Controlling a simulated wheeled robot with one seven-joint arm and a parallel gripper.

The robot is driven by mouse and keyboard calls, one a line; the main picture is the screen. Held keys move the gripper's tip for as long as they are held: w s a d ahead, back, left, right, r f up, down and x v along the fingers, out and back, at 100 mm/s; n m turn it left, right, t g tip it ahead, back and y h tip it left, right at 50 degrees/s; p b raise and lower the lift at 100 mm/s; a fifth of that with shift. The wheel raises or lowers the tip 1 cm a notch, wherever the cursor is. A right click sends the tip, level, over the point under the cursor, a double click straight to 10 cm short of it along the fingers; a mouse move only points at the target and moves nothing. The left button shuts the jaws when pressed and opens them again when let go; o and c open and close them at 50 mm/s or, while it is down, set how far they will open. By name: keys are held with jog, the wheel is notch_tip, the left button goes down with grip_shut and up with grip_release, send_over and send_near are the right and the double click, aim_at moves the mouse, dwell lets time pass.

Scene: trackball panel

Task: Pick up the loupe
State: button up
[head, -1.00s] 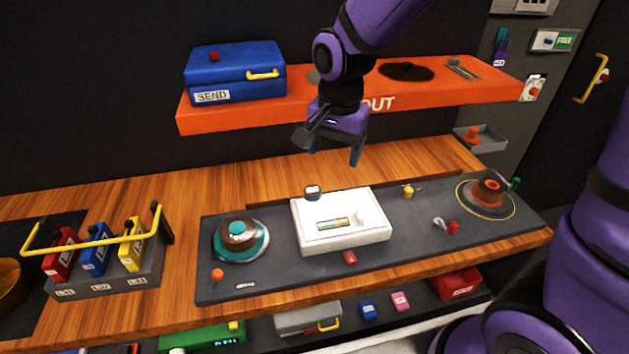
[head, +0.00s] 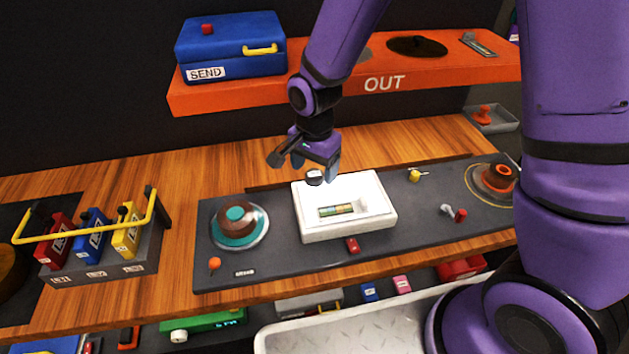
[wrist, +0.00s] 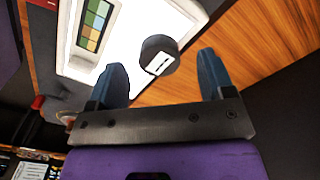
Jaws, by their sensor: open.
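The loupe, a small dark cylinder with a pale marked face, sits at the back left edge of the white light box (head: 345,226) in the head view (head: 314,177). In the wrist view the loupe (wrist: 158,55) shows between and just beyond the fingertips, close to the white box's edge. My gripper (head: 318,169) hangs just above and behind the loupe in the head view. Its two blue-grey fingers are apart with nothing held, as the wrist view also shows (wrist: 162,70). I cannot tell whether a finger touches the loupe.
A brown-and-teal trackball (head: 236,223) lies left of the box, and an orange-topped dial (head: 495,178) lies right. A small yellow knob (head: 415,175) and a red piece (head: 460,215) stand on the panel. The orange shelf (head: 350,88) overhangs behind.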

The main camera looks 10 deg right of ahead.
aim_at(315, 174)
jog(key=shift+f, duration=2.3)
jog(key=shift+c, duration=0.3)
jog(key=c, duration=0.9)
